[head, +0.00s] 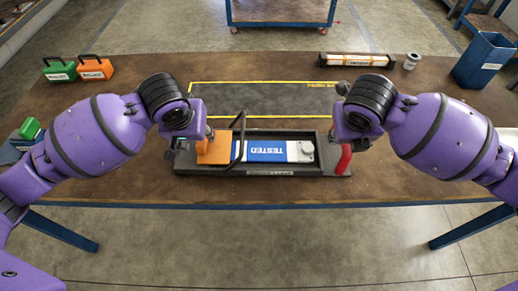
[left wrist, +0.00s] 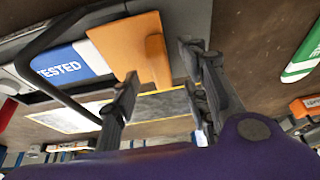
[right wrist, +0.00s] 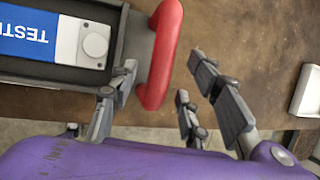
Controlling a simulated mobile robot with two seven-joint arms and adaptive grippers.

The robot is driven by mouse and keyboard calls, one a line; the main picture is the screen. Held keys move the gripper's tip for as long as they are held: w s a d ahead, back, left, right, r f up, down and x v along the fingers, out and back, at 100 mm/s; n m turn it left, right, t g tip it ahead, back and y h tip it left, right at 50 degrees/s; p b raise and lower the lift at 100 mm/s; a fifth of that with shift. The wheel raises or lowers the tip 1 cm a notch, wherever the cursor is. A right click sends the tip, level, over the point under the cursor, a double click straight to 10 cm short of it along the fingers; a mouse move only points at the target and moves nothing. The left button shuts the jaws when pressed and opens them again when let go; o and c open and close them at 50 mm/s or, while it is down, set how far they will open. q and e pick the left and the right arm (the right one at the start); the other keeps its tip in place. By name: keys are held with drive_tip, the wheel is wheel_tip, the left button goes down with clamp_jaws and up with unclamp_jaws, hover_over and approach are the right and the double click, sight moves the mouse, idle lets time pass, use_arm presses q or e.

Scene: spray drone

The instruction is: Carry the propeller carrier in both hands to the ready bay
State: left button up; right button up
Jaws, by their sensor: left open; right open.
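The propeller carrier (head: 270,175) is a long dark tray near the table's front edge. It holds a blue and white piece marked TESTED (head: 265,151). An orange handle piece (head: 215,149) is at its left end, a red handle (head: 344,160) at its right, and a black bail rises over it. My left gripper (left wrist: 160,80) is open, its fingers on either side of the orange piece's edge. My right gripper (right wrist: 160,78) is open, its fingers on either side of the red handle. The ready bay may be the yellow-outlined dark area (head: 270,98) behind the carrier.
Green (head: 59,69) and orange (head: 96,68) cases stand at the back left. A long labelled box (head: 355,60), a small spool (head: 411,61) and a blue bin (head: 484,60) are at the back right. The outlined area looks clear.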

use_arm(q)
drive_tip(key=shift+x, duration=1.65)
use_arm(e)
drive_tip(key=shift+x, duration=1.6)
use_arm(q)
drive_tip(key=shift+r, duration=0.1)
drive_tip(key=c, duration=1)
use_arm(e)
drive_tip(key=c, duration=1)
use_arm(q)
clamp_jaws()
use_arm(e)
clamp_jaws()
use_arm(q)
drive_tip(key=shift+w, duration=0.1)
use_arm(e)
drive_tip(key=shift+w+r, duration=0.1)
